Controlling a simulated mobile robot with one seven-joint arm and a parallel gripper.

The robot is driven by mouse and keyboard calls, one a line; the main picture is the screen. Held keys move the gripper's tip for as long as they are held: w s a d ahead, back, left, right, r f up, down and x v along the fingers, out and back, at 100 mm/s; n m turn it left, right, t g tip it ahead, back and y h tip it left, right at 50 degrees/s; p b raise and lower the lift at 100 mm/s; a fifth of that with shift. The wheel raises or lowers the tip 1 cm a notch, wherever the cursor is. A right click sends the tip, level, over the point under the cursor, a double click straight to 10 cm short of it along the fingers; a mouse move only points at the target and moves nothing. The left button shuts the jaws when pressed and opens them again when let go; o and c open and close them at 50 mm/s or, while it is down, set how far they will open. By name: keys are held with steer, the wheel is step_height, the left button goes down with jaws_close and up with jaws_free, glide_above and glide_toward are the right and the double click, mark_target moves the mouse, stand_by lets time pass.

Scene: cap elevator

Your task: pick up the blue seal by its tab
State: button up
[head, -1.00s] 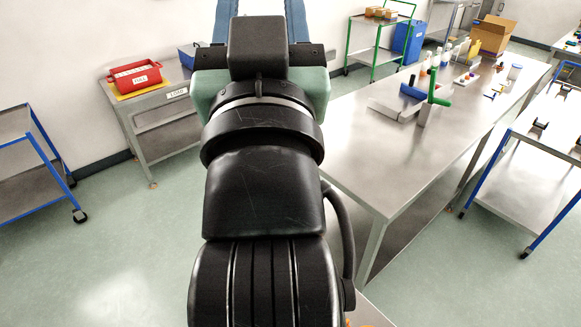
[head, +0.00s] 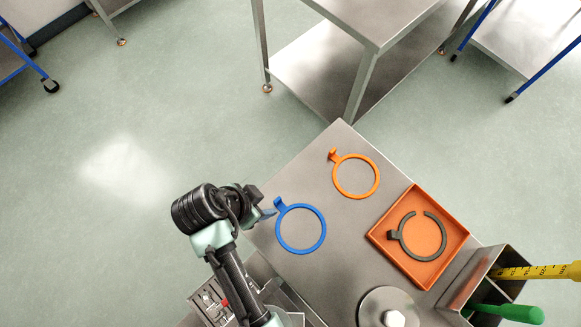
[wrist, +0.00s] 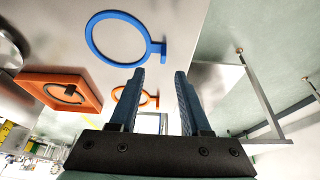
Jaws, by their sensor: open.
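The blue seal (head: 324,230) is a flat ring with a small tab (head: 280,203) at its upper left, lying on the steel worktop (head: 300,185) near its left edge. In the wrist view the blue seal (wrist: 91,38) lies beyond the fingers, with its tab (wrist: 164,49) just past the fingertips, roughly between their lines. My gripper (head: 270,211) is open and empty, just left of the tab in the head view. The two dark blue fingers also show in the wrist view (wrist: 160,74). I cannot tell whether a finger touches the tab.
An orange seal (head: 377,178) lies behind and right of the blue one. A dark, broken ring (head: 443,238) lies in an orange tray (head: 430,197). A round metal lid (head: 370,310) and a steel holder with tools (head: 507,262) stand at the front right.

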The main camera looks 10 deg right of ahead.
mark_target(276, 200)
steer(key=shift+w+p+x, duration=0.2)
steer(key=shift+p+x, duration=0.1)
steer(key=shift+x, duration=2)
steer(key=shift+w+p+x, duration=0.15)
steer(key=shift+p+x, duration=0.15)
steer(key=shift+x, duration=2)
steer(key=shift+r, duration=0.15)
jaws_close()
